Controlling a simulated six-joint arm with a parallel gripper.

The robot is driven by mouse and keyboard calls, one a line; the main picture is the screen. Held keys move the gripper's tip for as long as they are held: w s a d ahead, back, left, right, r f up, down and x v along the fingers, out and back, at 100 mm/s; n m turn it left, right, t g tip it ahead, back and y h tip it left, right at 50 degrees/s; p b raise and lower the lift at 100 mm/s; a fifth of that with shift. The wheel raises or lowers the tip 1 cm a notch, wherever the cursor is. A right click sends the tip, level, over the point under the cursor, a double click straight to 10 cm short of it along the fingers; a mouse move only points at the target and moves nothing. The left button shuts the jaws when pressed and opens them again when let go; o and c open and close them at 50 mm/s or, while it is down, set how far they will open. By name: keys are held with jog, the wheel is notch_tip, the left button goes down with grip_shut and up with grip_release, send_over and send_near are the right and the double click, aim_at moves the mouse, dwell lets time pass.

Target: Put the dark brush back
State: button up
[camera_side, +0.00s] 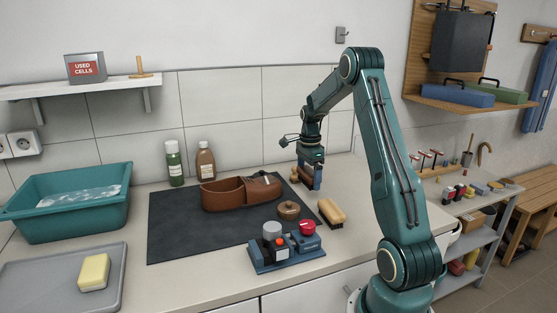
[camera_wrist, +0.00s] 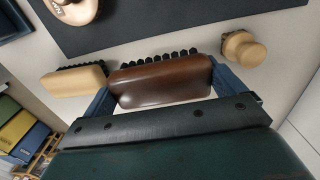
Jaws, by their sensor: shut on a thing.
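The dark brush (camera_wrist: 160,80) has a glossy brown wooden back and black bristles, and sits between the two blue fingers of my gripper (camera_wrist: 158,88) in the wrist view. My gripper (camera_side: 309,181) is shut on it, pointing down over the counter right of the dark mat, in the side view. The dark brush is mostly hidden there by the fingers; I cannot tell whether it touches the counter. A light wooden brush (camera_side: 331,213) lies nearer the camera on the counter; it also shows left of the dark brush in the wrist view (camera_wrist: 74,80).
A small wooden knob-shaped tool (camera_wrist: 244,48) stands near my gripper. A blue device with a red knob (camera_side: 284,255) stands at the front. Two bottles (camera_side: 205,161) stand behind.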

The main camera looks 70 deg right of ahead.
aim_at(308, 196)
jog(key=shift+f, duration=2.4)
jog(key=shift+f, duration=0.15)
jog(key=o, duration=0.6)
notch_tip(308, 196, up, 12)
jog(key=shift+r, duration=0.15)
